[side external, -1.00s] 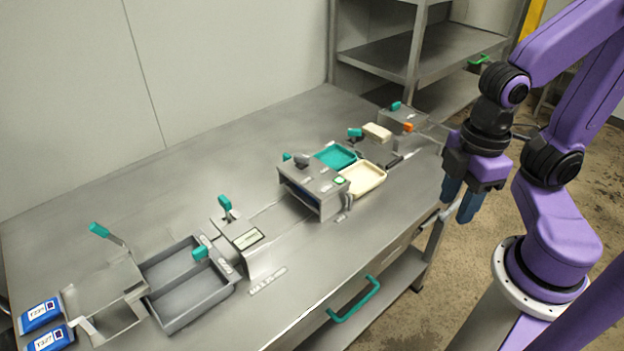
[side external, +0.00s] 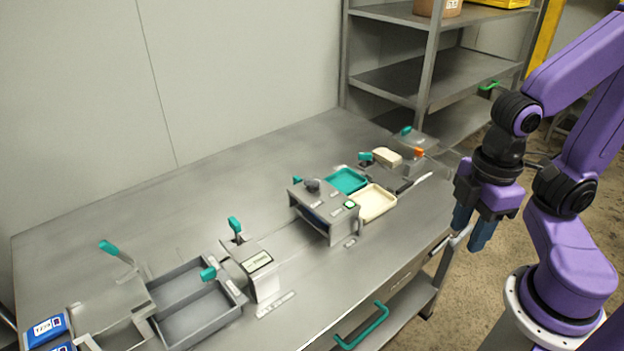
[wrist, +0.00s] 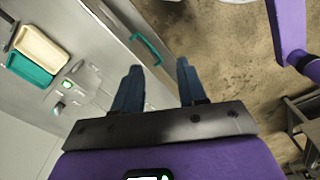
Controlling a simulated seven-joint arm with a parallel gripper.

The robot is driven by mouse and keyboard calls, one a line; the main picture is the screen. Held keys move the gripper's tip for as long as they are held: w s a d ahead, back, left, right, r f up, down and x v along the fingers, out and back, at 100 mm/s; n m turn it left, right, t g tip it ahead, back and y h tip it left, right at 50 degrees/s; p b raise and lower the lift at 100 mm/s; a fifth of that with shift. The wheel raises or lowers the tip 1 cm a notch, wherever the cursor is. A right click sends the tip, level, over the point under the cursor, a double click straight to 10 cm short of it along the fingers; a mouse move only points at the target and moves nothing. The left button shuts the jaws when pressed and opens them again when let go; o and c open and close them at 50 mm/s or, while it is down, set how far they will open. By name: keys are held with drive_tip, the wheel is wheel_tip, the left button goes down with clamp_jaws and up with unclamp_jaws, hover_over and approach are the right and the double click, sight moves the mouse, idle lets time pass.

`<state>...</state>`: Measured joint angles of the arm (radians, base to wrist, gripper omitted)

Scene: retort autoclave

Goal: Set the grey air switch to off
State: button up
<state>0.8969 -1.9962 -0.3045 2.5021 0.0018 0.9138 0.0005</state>
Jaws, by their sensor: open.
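A metal box (side external: 325,222) stands mid-table with a dark grey knob (side external: 312,185) on its top and a small green-lit part (side external: 350,204) beside it. The knob may be the grey air switch; its labels are too small to read, and I cannot tell its setting. In the wrist view, a small green-lit part (wrist: 67,84) shows near the left. My gripper (side external: 473,228) is open and empty, off the table's right edge and well apart from the box. Its two blue fingers (wrist: 159,68) also show in the wrist view, over the table edge and floor.
A teal tray (side external: 346,181) and a cream tray (side external: 372,203) lie behind and right of the box. Several teal-tipped levers, including one by a display unit (side external: 258,262), stand on the left. A teal drawer handle (side external: 362,328) juts from the front. Shelving (side external: 400,80) stands behind.

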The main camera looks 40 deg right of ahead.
drive_tip(key=w+a+r+m, duration=0.25)
drive_tip(key=w+a, duration=0.25)
drive_tip(key=w, duration=0.6)
drive_tip(key=m, duration=0.5)
hover_over(312, 179)
drive_tip(key=shift+n, duration=0.25)
wheel_tip(312, 179, down, 16)
drive_tip(key=shift+f, duration=0.1)
clamp_jaws()
